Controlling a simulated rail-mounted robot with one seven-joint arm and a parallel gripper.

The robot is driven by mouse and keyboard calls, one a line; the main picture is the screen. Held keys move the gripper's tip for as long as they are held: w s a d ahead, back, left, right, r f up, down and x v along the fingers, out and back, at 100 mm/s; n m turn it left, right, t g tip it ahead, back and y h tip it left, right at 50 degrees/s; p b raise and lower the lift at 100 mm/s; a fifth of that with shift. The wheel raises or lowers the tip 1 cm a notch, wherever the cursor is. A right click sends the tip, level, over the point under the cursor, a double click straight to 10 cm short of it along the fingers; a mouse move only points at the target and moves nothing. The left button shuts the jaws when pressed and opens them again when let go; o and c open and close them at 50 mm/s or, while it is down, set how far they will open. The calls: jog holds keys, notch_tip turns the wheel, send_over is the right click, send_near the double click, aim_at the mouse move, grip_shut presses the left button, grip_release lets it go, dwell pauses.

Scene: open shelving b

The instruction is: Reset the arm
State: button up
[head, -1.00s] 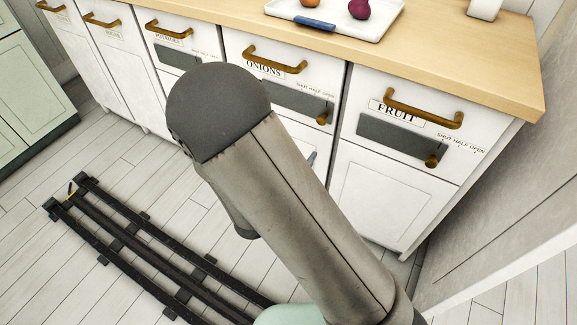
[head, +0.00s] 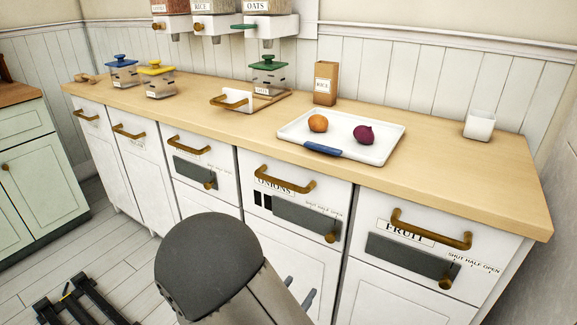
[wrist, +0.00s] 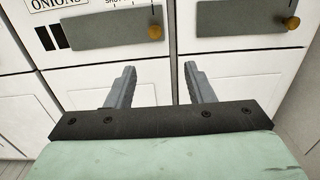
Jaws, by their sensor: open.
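My gripper (wrist: 158,85) is open and empty in the wrist view, its two grey fingers apart. It is in front of the white cabinet fronts, below the drawer labelled ONIONS (wrist: 110,25). In the head view my arm rises from the bottom edge and hides most of the gripper; finger tips (head: 298,296) show beside it, in front of the cabinet door under the ONIONS drawer.
The wooden counter (head: 440,185) holds a white tray (head: 382,148) with an orange item (head: 318,123) and a purple onion (head: 363,134). Drawer handles (head: 430,232) stick out.

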jog(key=s+d+r+m+g+h+p, duration=0.1)
jog(key=s+d+r+m+g+p, duration=0.45)
jog(key=d+r+m+g, duration=0.2)
jog(key=s+d+r+m+g+h+p, duration=0.1)
jog(key=s+d+r+m+g+p, duration=0.5)
jog(key=d+r+m, duration=0.25)
jog(key=s+a+r+m+y+p, duration=0.2)
jog(key=r+m+y+p, duration=0.3)
jog(key=r+m+y, duration=0.1)
jog(key=s+a+r+m+g+y+p, duration=0.1)
jog(key=s+a+r+m+y+p, duration=0.1)
jog(key=r+m+y+p, duration=0.3)
notch_tip(320, 180, up, 3)
jog(key=shift+a+f+m+y, duration=0.25)
jog(key=shift+m+y, duration=0.25)
jog(key=shift+m, duration=0.4)
